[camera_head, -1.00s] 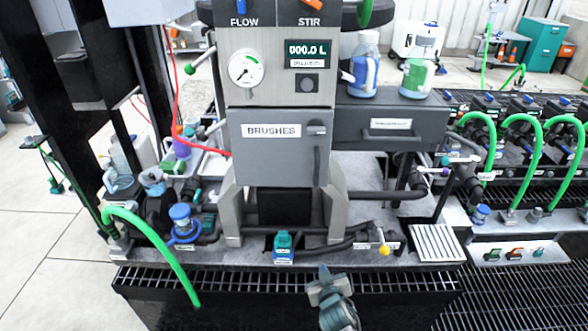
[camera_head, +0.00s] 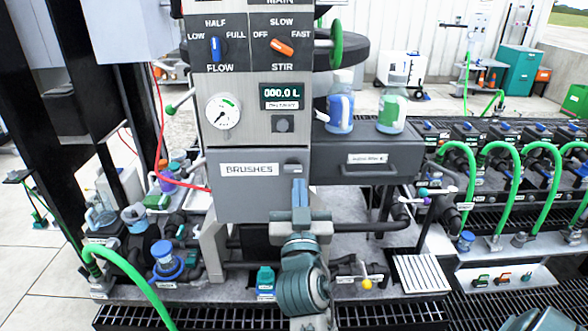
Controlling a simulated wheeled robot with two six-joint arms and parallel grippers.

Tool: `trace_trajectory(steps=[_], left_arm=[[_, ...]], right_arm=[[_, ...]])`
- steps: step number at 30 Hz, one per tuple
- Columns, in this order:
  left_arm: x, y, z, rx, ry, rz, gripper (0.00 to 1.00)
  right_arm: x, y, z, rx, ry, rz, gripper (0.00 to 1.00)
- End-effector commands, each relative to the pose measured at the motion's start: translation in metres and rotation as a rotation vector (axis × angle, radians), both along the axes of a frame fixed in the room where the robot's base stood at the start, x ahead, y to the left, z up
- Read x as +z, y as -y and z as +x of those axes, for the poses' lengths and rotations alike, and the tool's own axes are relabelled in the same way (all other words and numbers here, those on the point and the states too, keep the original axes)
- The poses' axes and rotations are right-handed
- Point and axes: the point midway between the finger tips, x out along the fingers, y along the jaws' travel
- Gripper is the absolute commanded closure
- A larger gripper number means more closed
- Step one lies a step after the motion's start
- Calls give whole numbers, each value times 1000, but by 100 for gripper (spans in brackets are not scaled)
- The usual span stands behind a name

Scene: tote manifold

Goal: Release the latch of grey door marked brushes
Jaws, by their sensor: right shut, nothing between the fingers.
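The grey door marked BRUSHES (camera_head: 235,195) is closed on the front of the central panel. A small dark latch piece (camera_head: 293,168) shows at its upper right. The vertical handle bar below it is mostly hidden behind my right gripper. My right gripper (camera_head: 299,187) stands in front of the door's right side, fingers pointing up and away. Its fingers are shut with nothing between them. Whether the fingertips touch the door or handle cannot be told. My left gripper is not in view.
A dark grey drawer (camera_head: 369,158) sits right of the door, with two bottles on top. A red cable (camera_head: 160,140) hangs at the left. A teal bottle (camera_head: 265,281) and a yellow-knobbed valve (camera_head: 367,284) stand below. Green hoses (camera_head: 511,165) arch at the right.

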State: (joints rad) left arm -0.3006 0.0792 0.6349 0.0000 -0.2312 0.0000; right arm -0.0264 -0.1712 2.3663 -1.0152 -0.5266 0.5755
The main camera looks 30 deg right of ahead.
Motion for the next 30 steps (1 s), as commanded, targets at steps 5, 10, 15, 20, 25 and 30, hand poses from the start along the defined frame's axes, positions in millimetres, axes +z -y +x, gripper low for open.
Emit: trace_trajectory(steps=[5, 10, 15, 20, 25, 30], left_arm=[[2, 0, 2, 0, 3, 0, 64], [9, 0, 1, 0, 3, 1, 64], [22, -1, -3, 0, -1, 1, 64], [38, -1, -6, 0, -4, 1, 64], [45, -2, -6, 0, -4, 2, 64], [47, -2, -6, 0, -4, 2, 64]], right_arm=[[1, 1, 2, 1, -1, -2, 100], [8, 7, 14, 2, -1, -6, 100], [19, 21, 36, 1, -2, -8, 100], [32, 39, 64, 0, -2, -7, 100], [22, 50, 82, -1, -9, -1, 100], [1, 50, 81, 0, -5, -1, 100]])
